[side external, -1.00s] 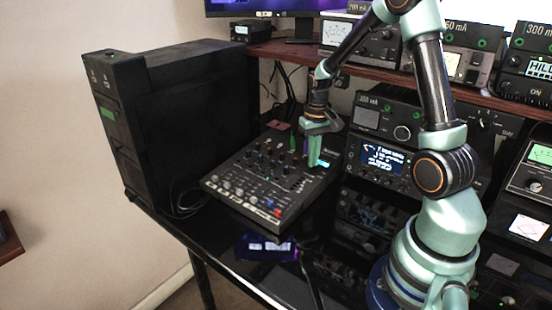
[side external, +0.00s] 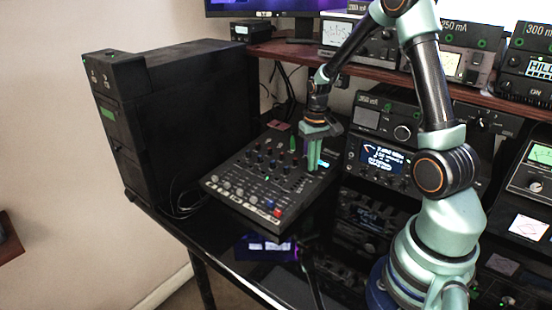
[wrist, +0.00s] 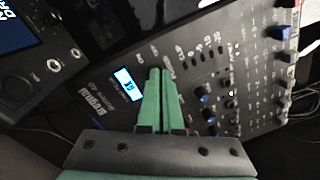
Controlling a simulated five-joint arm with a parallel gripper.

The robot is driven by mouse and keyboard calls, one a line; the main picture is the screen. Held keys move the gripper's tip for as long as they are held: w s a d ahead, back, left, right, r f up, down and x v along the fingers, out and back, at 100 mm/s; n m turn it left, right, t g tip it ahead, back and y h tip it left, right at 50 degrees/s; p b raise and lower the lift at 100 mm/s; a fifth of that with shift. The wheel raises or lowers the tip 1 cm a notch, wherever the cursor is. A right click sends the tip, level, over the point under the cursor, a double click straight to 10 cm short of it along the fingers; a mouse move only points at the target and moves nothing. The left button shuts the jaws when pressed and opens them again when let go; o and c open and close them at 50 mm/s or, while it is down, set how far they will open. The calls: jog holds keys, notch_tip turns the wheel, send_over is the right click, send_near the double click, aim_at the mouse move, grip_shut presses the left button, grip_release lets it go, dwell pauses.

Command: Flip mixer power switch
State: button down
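The mixer (side external: 243,193) is a black sloped panel with rows of knobs, lying on the desk beside the black tower; its panel also fills much of the wrist view (wrist: 215,62). It has a small lit blue-white display (wrist: 128,84), close left of my fingertips in the wrist view. My gripper (side external: 313,168) points down over the mixer's far right part. Its two green fingers (wrist: 161,70) lie side by side with no clear gap and nothing visible between them. I cannot tell whether the tips touch the panel. I cannot make out the power switch; my fingers may hide it.
A black tower case (side external: 180,125) stands left of the mixer. Radio units, one with a lit screen (side external: 383,160), stand close to the right. A brown shelf (side external: 290,50) with meters runs behind. Cables (side external: 185,198) lie between tower and mixer.

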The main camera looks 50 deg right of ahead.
jog(key=shift+r, duration=3.4)
jog(key=s+a+r+n+t, duration=0.2)
jog(key=a+r, duration=0.4)
jog(key=a, duration=0.3)
jog(key=s+a+r+n+t, duration=0.3)
jog(key=s+a+r+n, duration=0.1)
jog(key=a, duration=0.5)
jog(key=shift+s+a+r+t, duration=0.15)
jog(key=shift+a+r+t, duration=0.2)
jog(key=shift+r, duration=0.5)
